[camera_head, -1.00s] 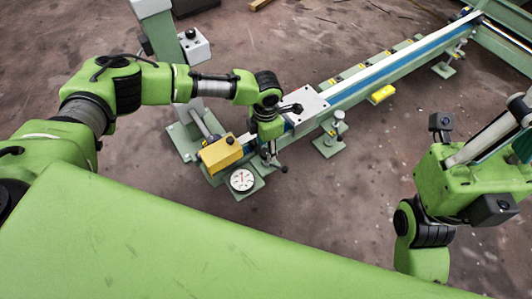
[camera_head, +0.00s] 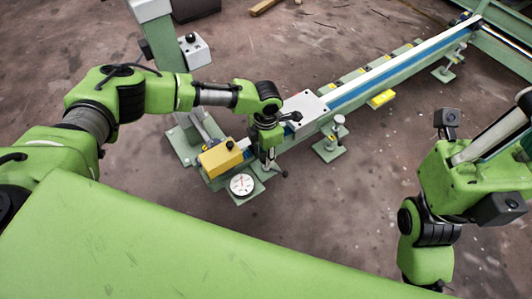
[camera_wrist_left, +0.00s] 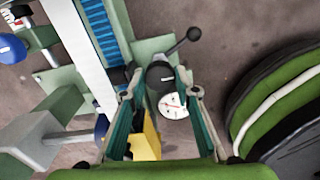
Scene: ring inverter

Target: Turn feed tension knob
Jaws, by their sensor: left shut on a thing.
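The feed tension knob (camera_wrist_left: 160,75) is a dark round knob. A lever with a black ball end (camera_wrist_left: 193,33) shows beside it. My left gripper (camera_wrist_left: 158,74) has its two green fingers on either side of the knob and is shut on it. In the head view my left gripper (camera_head: 268,158) points down at the near end of the green machine rail and hides most of the knob. A white round dial with a red needle (camera_head: 242,184) sits just beside it; it also shows in the left wrist view (camera_wrist_left: 173,105). My right gripper is out of view.
A yellow block (camera_head: 220,158) with a black knob stands left of my left gripper. The rail with a blue strip (camera_head: 400,65) runs to the upper right. A grey control box (camera_head: 195,50) stands at the back. Bare floor (camera_head: 340,215) lies right of the dial.

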